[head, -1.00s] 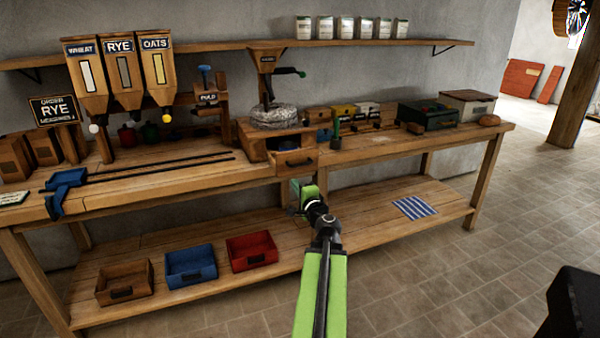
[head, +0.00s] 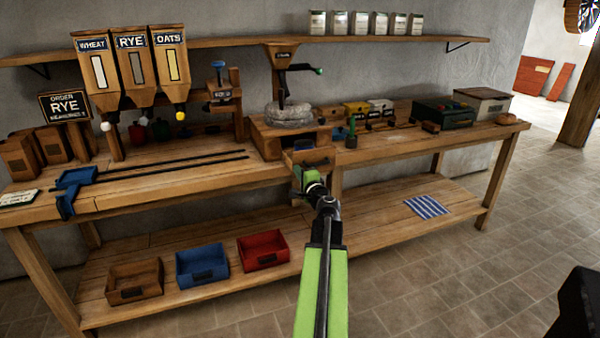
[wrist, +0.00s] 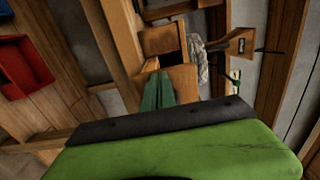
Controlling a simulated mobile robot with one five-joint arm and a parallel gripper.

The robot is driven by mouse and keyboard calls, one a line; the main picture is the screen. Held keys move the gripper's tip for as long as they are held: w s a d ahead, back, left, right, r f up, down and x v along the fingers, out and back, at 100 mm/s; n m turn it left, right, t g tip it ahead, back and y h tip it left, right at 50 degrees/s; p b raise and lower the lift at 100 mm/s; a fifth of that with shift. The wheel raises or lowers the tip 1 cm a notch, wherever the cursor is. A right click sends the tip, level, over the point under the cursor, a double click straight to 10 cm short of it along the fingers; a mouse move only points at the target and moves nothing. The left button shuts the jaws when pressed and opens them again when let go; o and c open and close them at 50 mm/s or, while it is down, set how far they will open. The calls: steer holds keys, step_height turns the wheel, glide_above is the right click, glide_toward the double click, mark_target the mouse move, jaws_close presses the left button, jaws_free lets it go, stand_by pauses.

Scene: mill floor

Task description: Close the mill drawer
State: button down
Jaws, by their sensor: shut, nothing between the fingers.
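The mill has a grey stone (head: 290,116), a wooden hopper above and a wooden base on the bench. Its drawer (head: 318,155) sticks out from the base toward me, partly covered by my gripper in the head view. My gripper (head: 299,176) is in front of the drawer, at about its height. In the wrist view, which is turned sideways, the green fingers (wrist: 158,92) are together, with nothing between them. They overlap the drawer's wooden front (wrist: 182,82). I cannot tell whether they touch it.
A small green plant-like item (head: 351,133) stands just right of the drawer. Bins and a striped cloth (head: 426,207) lie on the lower shelf.

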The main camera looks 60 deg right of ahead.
mark_target(287, 157)
steer(key=x, duration=1.4)
steer(key=shift+w+d+f, duration=0.1)
steer(key=shift+w+d, duration=0.05)
steer(key=shift+d, duration=0.25)
steer(key=shift+w+d, duration=0.15)
steer(key=shift+w, duration=0.05)
steer(key=shift+w+r, duration=0.1)
steer(key=shift+r, duration=0.15)
steer(key=shift+s+a, duration=0.3)
steer(key=v, duration=1.4)
steer(key=shift+f, duration=0.15)
steer(key=shift+d, duration=0.1)
